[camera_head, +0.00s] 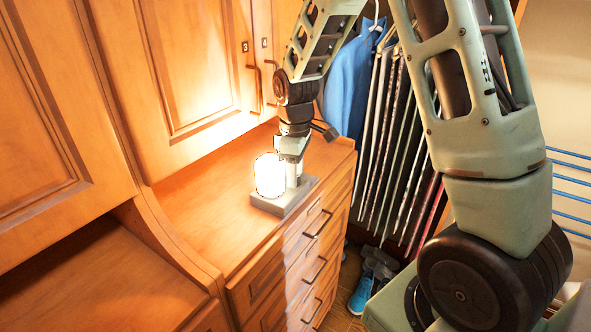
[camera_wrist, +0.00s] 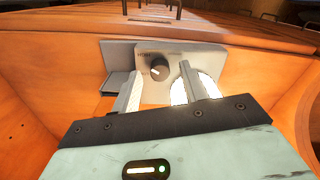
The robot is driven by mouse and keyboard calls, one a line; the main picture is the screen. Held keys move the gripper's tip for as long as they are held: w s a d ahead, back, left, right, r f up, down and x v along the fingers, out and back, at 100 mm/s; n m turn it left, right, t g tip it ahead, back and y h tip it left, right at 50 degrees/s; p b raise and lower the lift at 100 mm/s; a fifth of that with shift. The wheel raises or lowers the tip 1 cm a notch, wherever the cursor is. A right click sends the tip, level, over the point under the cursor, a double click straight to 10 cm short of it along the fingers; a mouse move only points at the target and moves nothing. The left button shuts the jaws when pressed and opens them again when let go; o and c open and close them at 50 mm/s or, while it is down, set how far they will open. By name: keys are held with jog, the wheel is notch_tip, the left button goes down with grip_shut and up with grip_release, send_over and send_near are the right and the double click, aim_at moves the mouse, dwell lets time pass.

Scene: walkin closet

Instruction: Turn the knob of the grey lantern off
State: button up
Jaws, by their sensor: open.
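The grey lantern stands on the wooden counter, with its grey base (camera_head: 283,205) near the front edge and its shade (camera_head: 270,176) glowing bright white, so it is lit. Contact with the knob cannot be told. In the head view my gripper (camera_head: 294,175) points down over the base, beside the glowing shade.
Wooden cabinet doors (camera_head: 180,70) rise behind the counter (camera_head: 190,195). Drawers with dark handles (camera_head: 315,230) are below its front. A blue garment (camera_head: 348,85) and other hanging clothes are to the right. The counter left of the lantern is clear.

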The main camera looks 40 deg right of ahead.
jog(key=shift+f, duration=0.4)
grip_shut()
